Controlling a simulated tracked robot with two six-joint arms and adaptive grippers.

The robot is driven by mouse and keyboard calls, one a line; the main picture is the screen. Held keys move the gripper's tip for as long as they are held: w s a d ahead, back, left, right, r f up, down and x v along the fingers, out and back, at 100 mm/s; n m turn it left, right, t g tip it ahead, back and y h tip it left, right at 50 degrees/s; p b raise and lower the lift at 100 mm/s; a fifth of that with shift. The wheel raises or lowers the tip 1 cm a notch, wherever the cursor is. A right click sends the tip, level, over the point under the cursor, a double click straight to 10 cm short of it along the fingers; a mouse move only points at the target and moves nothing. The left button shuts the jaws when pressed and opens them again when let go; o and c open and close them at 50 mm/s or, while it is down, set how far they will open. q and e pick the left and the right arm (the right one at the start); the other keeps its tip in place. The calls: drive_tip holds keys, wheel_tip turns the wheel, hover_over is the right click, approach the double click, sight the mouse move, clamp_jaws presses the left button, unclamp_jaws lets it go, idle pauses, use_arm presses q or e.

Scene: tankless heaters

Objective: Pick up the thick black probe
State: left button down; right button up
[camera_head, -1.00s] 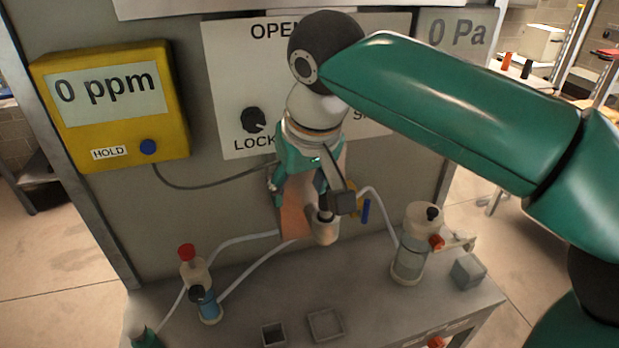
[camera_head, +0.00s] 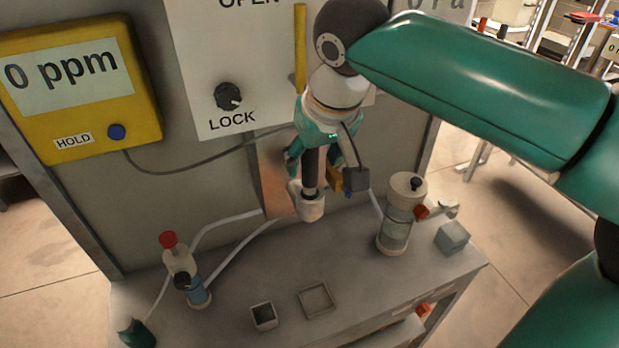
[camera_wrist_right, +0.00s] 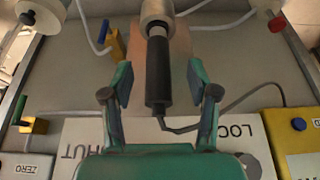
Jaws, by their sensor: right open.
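The thick black probe (camera_head: 311,170) stands upright, its lower end in a white cup-shaped holder (camera_head: 310,207) in front of the grey panel. A cable runs from it. My right gripper (camera_head: 323,165) is open with its fingers around the probe. In the right wrist view the probe (camera_wrist_right: 157,75) lies between the two green fingertips of the open right gripper (camera_wrist_right: 157,82), with a visible gap on each side. My left gripper is not in view.
A yellow meter (camera_head: 80,85) reading 0 ppm hangs at left, beside a LOCK knob (camera_head: 228,96). On the bench stand a red-capped bottle (camera_head: 186,272), a clear vessel (camera_head: 397,225), a grey cube (camera_head: 452,237) and two small square trays (camera_head: 263,316). Hoses run near the holder.

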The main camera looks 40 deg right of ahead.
sight(310, 172)
drive_tip(key=shift+p+x, duration=0.5)
drive_tip(key=shift+x, duration=2.2)
drive_tip(key=shift+w+d+r, duration=0.1)
drive_tip(key=shift+w+d, duration=0.05)
drive_tip(key=shift+w, duration=0.05)
drive_tip(key=shift+c, duration=0.2)
clamp_jaws()
